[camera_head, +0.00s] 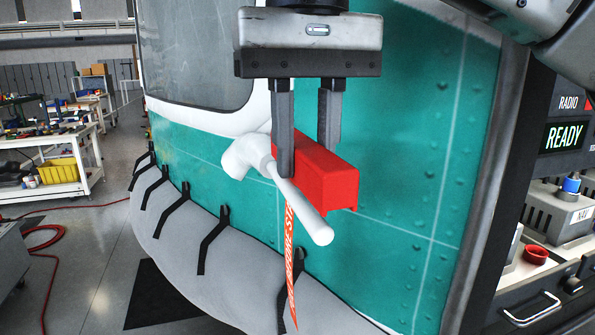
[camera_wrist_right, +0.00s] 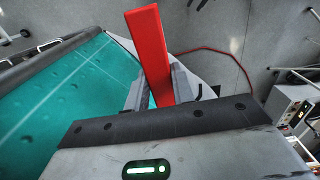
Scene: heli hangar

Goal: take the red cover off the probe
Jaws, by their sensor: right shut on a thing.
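The red cover (camera_head: 330,183) is a long block held between the two fingers of my right gripper (camera_head: 308,148), which is shut on it. In the right wrist view the cover (camera_wrist_right: 150,55) stands up between the fingers (camera_wrist_right: 153,90). The white probe (camera_head: 302,208) is a bare tube that sticks out of the helicopter nose. Its length and rounded tip show in front of and beside the cover, to its left. I cannot tell whether cover and probe touch. A red streamer with white lettering (camera_head: 292,265) hangs below. My left gripper is not in view.
The teal and grey helicopter nose (camera_head: 400,130) is close behind the gripper. A rack with a READY display (camera_head: 565,136) stands at the right. A workbench with a yellow bin (camera_head: 58,172) is far left. Open floor lies left of the nose.

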